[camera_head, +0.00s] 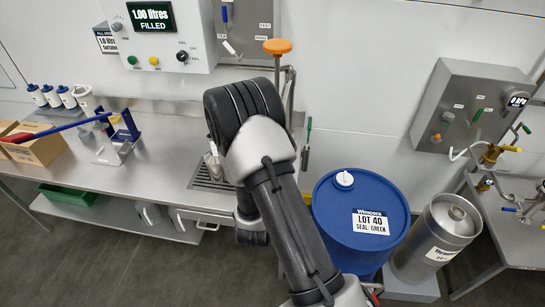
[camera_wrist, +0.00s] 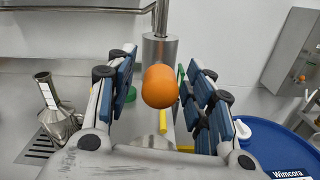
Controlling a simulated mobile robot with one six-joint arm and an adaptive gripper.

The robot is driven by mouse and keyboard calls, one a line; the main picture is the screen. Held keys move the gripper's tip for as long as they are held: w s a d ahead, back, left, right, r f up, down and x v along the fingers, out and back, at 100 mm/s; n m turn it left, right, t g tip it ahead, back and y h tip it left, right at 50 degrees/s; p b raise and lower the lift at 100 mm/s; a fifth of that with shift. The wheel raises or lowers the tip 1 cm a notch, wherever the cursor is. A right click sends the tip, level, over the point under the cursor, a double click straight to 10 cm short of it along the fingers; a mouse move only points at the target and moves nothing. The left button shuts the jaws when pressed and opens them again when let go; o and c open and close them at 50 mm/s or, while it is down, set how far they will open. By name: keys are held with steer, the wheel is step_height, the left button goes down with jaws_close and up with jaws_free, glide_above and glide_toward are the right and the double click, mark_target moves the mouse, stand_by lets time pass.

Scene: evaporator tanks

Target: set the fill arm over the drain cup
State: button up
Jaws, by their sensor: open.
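In the wrist view, my gripper (camera_wrist: 158,75) is open. An orange rounded knob (camera_wrist: 160,86) lies between its two fingers, with visible gaps on both sides. Behind it is a steel cylinder (camera_wrist: 160,49) on a thin rod near a horizontal steel pipe (camera_wrist: 75,4), which looks like part of the fill arm. The orange knob also shows in the head view (camera_head: 278,46), beyond my arm. A steel funnel-shaped vessel (camera_wrist: 58,110) stands by a slotted drain grate (camera_wrist: 38,148) at left. I cannot tell which part is the drain cup. My arm hides the gripper in the head view.
A blue drum (camera_head: 335,215) and a steel canister (camera_head: 440,240) stand at right. A control box (camera_head: 155,35) hangs above the bench. A blue-handled device (camera_head: 115,145) and a cardboard box (camera_head: 40,145) stand at left. The bench (camera_head: 150,175) between them and the grate is clear.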

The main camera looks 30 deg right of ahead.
steer(key=v, duration=1.2)
